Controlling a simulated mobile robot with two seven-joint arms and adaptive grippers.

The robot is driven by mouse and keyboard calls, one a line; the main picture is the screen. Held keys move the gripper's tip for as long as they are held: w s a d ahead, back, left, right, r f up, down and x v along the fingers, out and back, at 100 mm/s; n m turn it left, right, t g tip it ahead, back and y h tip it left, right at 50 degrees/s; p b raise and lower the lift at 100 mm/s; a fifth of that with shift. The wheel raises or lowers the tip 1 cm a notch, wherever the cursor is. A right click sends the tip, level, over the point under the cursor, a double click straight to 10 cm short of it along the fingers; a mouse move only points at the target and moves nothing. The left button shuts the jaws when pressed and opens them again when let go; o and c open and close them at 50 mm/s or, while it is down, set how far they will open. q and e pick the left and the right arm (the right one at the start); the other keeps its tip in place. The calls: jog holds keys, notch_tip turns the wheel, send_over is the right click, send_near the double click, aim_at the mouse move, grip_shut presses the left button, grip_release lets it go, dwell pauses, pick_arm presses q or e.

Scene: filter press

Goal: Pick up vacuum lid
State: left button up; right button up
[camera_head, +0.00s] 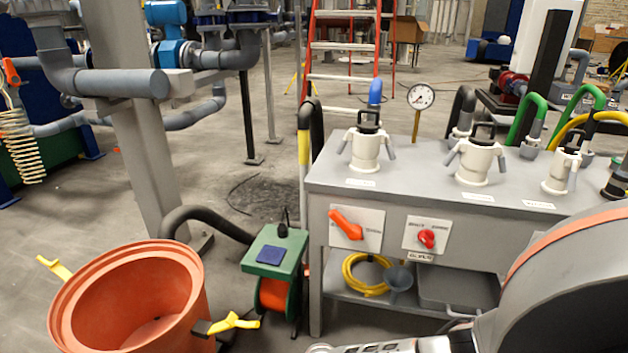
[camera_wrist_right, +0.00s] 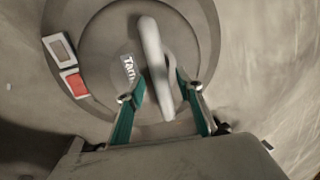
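In the right wrist view the grey round lid (camera_wrist_right: 198,40) has a bar handle (camera_wrist_right: 152,55), a red switch (camera_wrist_right: 75,84) and partly hidden white lettering. My right gripper (camera_wrist_right: 160,77) has its teal fingers on either side of the handle. Gaps seem to show between fingers and handle, and I see no clear contact. In the head view a large curved grey and black body with an orange band (camera_head: 552,262) fills the lower right corner; I cannot tell for certain whether it is the lid. The open orange drum (camera_head: 182,277) stands at lower left. My left gripper is not in view.
A grey bench (camera_head: 322,172) with white valve fittings (camera_head: 365,150), an orange switch (camera_head: 346,224) and a red switch (camera_head: 427,238) stands at centre right. A green cable reel (camera_head: 276,250) stands between drum and bench. Yellow clamps (camera_head: 233,323) stick out from the drum.

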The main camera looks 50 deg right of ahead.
grip_shut()
jog(key=shift+w, duration=0.15)
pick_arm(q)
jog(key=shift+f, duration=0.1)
pick_arm(e)
jog(key=shift+r, duration=0.15)
